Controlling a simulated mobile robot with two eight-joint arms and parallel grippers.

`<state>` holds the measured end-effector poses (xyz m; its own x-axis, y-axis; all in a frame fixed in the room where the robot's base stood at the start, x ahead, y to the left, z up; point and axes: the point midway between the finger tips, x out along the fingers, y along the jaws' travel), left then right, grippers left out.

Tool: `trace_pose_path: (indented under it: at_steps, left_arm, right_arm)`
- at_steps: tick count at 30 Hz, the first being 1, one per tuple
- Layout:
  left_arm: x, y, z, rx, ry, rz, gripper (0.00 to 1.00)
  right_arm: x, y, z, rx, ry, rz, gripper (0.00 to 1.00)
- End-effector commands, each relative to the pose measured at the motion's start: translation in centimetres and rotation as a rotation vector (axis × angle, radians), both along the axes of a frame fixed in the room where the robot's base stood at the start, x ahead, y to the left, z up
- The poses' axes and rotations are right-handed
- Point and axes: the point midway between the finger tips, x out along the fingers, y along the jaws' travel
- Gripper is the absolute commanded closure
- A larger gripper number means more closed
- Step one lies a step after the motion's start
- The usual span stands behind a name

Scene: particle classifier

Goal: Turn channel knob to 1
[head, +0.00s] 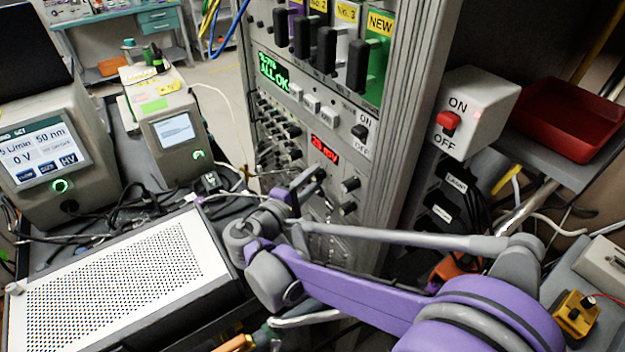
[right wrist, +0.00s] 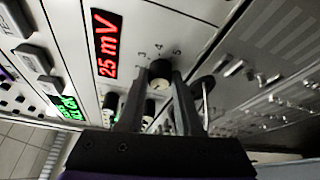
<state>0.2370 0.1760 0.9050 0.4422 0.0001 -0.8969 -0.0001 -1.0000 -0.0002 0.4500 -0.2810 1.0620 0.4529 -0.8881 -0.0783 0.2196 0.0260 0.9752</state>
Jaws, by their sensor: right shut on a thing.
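The black channel knob (right wrist: 160,70) sits on the grey rack panel, with small numbers printed around it in the right wrist view. My right gripper (right wrist: 159,84) is shut on this knob, one finger on each side. In the head view, my right gripper (head: 314,182) reaches the rack front just below the red display, and its fingers mostly hide the knob. The red display (right wrist: 108,46) reads 25 mV; it also shows in the head view (head: 324,150). Which number the knob points to cannot be made out. My left gripper is not in view.
Two other black knobs (head: 349,185) sit to the right of my gripper on the rack. An ON/OFF switch box (head: 476,112) and a red tray (head: 571,119) are farther right. A perforated white box (head: 115,285) and cables fill the lower left.

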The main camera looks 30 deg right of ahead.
Motion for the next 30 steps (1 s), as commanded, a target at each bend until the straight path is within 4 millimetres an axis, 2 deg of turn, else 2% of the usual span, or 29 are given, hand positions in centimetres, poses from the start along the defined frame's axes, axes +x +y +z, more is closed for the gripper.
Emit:
trace_pose_path:
  at_steps: [9, 25, 26, 30]
  left_arm:
    - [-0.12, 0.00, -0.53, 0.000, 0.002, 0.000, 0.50]
    - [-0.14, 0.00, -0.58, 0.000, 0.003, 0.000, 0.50]
    - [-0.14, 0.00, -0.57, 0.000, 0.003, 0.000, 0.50]
    - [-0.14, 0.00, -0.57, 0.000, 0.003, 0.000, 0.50]
  right_arm:
    - [0.00, 0.00, -0.15, 0.010, -0.121, 0.000, 1.00]
    - [-0.02, -0.01, -0.11, 0.012, -0.143, -0.001, 1.00]
    - [-0.02, -0.01, -0.11, 0.012, -0.143, -0.001, 0.60]
    - [-0.02, -0.01, -0.10, 0.012, -0.143, -0.001, 0.36]
